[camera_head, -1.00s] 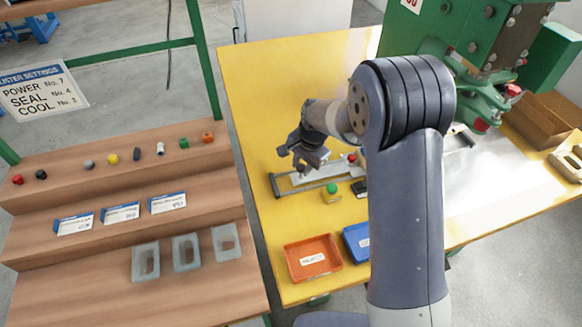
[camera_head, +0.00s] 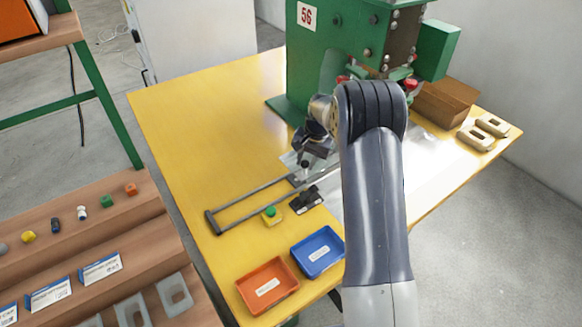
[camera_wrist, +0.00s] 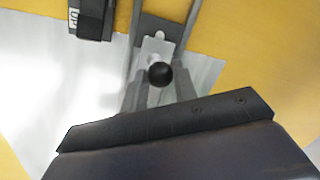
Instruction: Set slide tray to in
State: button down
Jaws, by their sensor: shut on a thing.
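The slide tray's black ball knob (camera_head: 305,164) stands at the near end of the tray, towards the right end of the slide rails (camera_head: 240,207). The left part of the rails is empty. My gripper (camera_head: 308,152) is at the knob; in the wrist view my gripper (camera_wrist: 158,88) has its grey fingers shut around the knob's post, with the black knob (camera_wrist: 160,74) showing between them. A pale metal piece of the tray (camera_wrist: 154,46) lies beside the knob between the rails. The rest of the tray is hidden by my arm and gripper.
The green press (camera_head: 335,55) stands behind my gripper. A black switch box (camera_head: 306,200) and a yellow box with a green button (camera_head: 271,215) sit close to the rails. Orange (camera_head: 267,287) and blue (camera_head: 318,252) trays are at the front. The table's left part is clear.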

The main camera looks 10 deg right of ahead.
jog(key=shift+w+d, duration=0.25)
jog(key=shift+d, duration=0.25)
jog(key=shift+w+d, duration=0.25)
jog(key=shift+d, duration=0.2)
jog(key=shift+r, duration=0.1)
jog(key=c, duration=1.1)
grip_release()
jog(key=shift+d, duration=0.15)
jog(key=shift+c, duration=0.2)
jog(key=v, duration=1)
jog(key=shift+r, duration=0.35)
